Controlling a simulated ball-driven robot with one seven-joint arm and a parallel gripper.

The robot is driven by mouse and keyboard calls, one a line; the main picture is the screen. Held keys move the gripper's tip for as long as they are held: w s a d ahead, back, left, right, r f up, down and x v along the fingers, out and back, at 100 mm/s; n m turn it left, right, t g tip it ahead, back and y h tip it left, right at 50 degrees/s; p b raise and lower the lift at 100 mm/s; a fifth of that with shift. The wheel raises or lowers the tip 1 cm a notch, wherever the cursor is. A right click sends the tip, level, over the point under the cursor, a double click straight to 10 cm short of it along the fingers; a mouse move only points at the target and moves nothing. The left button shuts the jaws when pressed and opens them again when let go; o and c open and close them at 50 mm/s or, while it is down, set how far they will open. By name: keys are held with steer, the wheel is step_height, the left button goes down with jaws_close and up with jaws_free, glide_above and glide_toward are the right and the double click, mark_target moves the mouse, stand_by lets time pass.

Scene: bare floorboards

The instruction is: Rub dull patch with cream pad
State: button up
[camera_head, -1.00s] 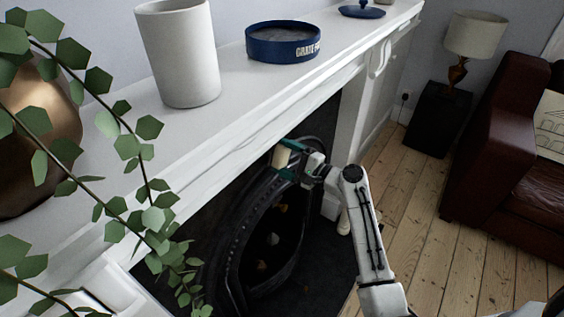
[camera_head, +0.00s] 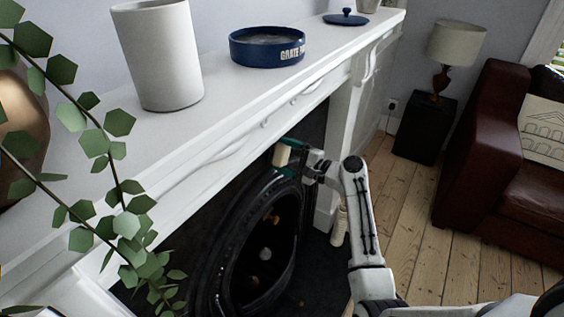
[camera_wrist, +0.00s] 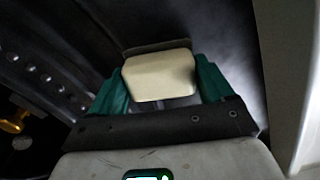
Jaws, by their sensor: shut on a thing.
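My gripper (camera_head: 290,158) is shut on the cream pad (camera_head: 281,156), at the upper part of the dark cast-iron fireplace surround (camera_head: 222,255). In the wrist view the pad (camera_wrist: 160,76) sits between two green fingers, its broad cream face towards the camera. Dark, smoky-looking metal (camera_wrist: 225,30) lies beyond the pad. I cannot tell whether the pad touches it. A paler grey haze shows on the metal right of the fingers, but I cannot make out a clear edge of the dull patch.
The white mantelpiece (camera_head: 215,122) runs above my gripper. It bears a white vase (camera_head: 158,55), a blue tin with GRATE lettering (camera_head: 267,48) and a blue lid (camera_head: 346,18). Leafy stems (camera_head: 105,145) hang at left. A red sofa (camera_head: 490,150) stands right, beyond open floorboards (camera_head: 420,220).

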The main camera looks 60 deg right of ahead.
steer(key=shift+d, duration=0.6)
steer(key=shift+a+r+p, duration=0.1)
steer(key=shift+a+p, duration=1.45)
steer(key=shift+a, duration=1.25)
steer(key=shift+s+a+p, duration=0.15)
steer(key=shift+a+p, duration=0.7)
steer(key=shift+a, duration=1.45)
steer(key=shift+s+a+p, duration=0.1)
steer(key=shift+a+p, duration=0.75)
steer(key=shift+a, duration=1.4)
steer(key=shift+d, duration=0.1)
steer(key=s, duration=0.6)
steer(key=shift+d, duration=0.1)
steer(key=shift+s, duration=1.5)
